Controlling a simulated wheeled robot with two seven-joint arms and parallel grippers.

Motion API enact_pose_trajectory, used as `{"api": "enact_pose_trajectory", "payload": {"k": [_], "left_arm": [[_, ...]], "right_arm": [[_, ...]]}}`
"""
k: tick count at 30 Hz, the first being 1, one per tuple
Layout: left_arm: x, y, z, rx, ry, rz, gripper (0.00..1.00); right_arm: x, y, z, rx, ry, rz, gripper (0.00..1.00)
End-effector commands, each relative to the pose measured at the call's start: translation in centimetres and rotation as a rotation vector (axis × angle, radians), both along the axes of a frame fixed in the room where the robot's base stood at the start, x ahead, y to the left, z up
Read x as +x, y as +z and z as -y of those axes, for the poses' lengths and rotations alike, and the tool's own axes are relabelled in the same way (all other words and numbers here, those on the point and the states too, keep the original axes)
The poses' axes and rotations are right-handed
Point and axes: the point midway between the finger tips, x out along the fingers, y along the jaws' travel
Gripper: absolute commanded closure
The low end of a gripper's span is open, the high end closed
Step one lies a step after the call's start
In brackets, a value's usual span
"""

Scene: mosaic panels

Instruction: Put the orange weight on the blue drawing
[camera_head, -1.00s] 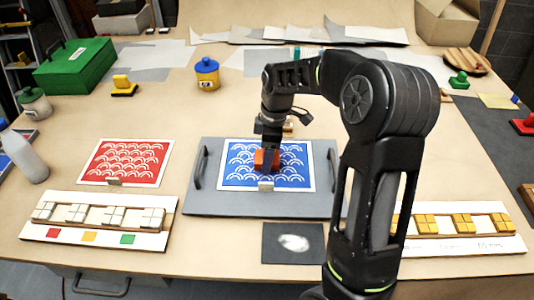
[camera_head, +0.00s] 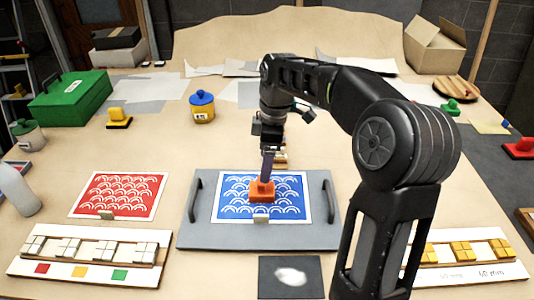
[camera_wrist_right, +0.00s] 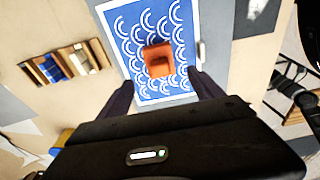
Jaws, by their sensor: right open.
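The orange weight (camera_head: 261,192) sits upright on the blue drawing (camera_head: 293,199), near its middle. The drawing lies on a grey board with two dark handles (camera_head: 210,236). My right gripper (camera_head: 268,165) is just above the weight in the head view. In the right wrist view its fingers (camera_wrist_right: 160,88) are spread apart, and the weight (camera_wrist_right: 158,60) stands beyond them on the blue drawing (camera_wrist_right: 132,24), with nothing held. My left gripper is not in view.
A red drawing (camera_head: 118,195) lies left of the board. Block racks stand at the front left (camera_head: 85,258) and front right (camera_head: 465,252). A dark card (camera_head: 290,277) lies in front.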

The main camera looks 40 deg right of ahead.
Motion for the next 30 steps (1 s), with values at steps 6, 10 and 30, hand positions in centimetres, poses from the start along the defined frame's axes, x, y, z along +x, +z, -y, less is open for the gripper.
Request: {"api": "enact_pose_trajectory", "payload": {"k": [6, 10, 30], "left_arm": [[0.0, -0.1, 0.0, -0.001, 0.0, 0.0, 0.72], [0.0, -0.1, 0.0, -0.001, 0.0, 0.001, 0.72], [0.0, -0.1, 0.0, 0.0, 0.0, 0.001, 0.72]], "right_arm": [[-0.1, 2.5, 0.2, 0.0, 0.001, 0.001, 0.24], [-0.2, 2.7, 0.2, 0.001, 0.001, -0.001, 0.24], [-0.2, 2.6, 0.2, 0.001, 0.001, -0.001, 0.24]]}}
